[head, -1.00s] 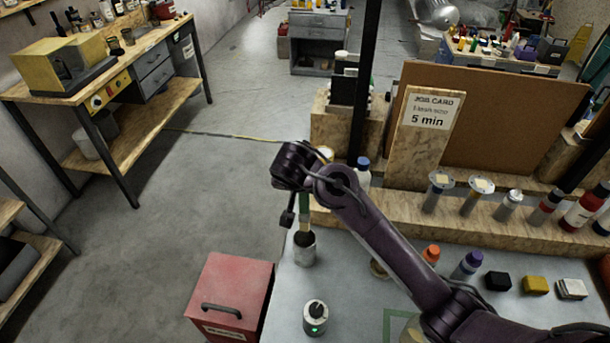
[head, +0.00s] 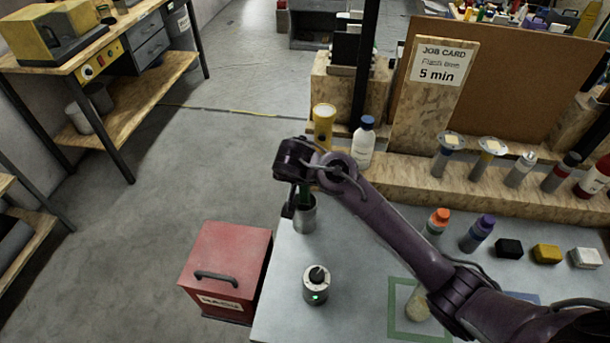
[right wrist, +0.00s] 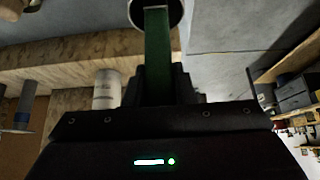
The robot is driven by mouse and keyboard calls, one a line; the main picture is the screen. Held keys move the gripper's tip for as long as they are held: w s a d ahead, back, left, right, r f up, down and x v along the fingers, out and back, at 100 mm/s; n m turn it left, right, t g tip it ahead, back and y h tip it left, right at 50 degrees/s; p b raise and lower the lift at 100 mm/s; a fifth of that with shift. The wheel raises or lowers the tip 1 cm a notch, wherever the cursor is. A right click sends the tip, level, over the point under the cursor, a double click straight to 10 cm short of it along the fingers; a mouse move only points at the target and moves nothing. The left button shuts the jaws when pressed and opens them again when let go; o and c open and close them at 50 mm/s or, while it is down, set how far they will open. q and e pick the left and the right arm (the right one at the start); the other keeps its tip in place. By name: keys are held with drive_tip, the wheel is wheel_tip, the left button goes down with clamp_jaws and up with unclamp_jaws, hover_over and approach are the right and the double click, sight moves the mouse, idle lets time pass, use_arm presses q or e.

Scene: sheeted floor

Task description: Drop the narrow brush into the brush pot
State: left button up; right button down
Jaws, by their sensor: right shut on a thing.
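The narrow brush shows as a green handle (head: 306,194) in the head view and as a flat green strip (right wrist: 158,55) in the right wrist view. The brush pot (head: 304,218) is a grey metal cylinder near the table's left edge; its rim (right wrist: 134,14) shows at the top of the right wrist view. My right gripper (head: 296,200) is above the pot, shut on the brush handle. The brush points down into the pot's mouth, and its lower end is hidden inside. My left gripper is out of view.
A small grey device (head: 316,286) with a green light stands in front of the pot. A red box (head: 228,268) is left of the table. A white bottle (head: 363,145) and a yellow container (head: 323,125) stand behind the arm. Orange-capped and purple-capped bottles are on the right.

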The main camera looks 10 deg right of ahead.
drive_tip(key=shift+f+b, duration=0.3)
drive_tip(key=shift+f, duration=0.2)
drive_tip(key=c, duration=1.1)
unclamp_jaws()
drive_tip(key=shift+s, duration=0.1)
drive_tip(key=s, duration=0.1)
drive_tip(key=s+a, duration=0.1)
drive_tip(key=s, duration=0.1)
drive_tip(key=s+a+p, duration=0.1)
drive_tip(key=shift+s, duration=0.4)
drive_tip(key=shift+a, duration=0.1)
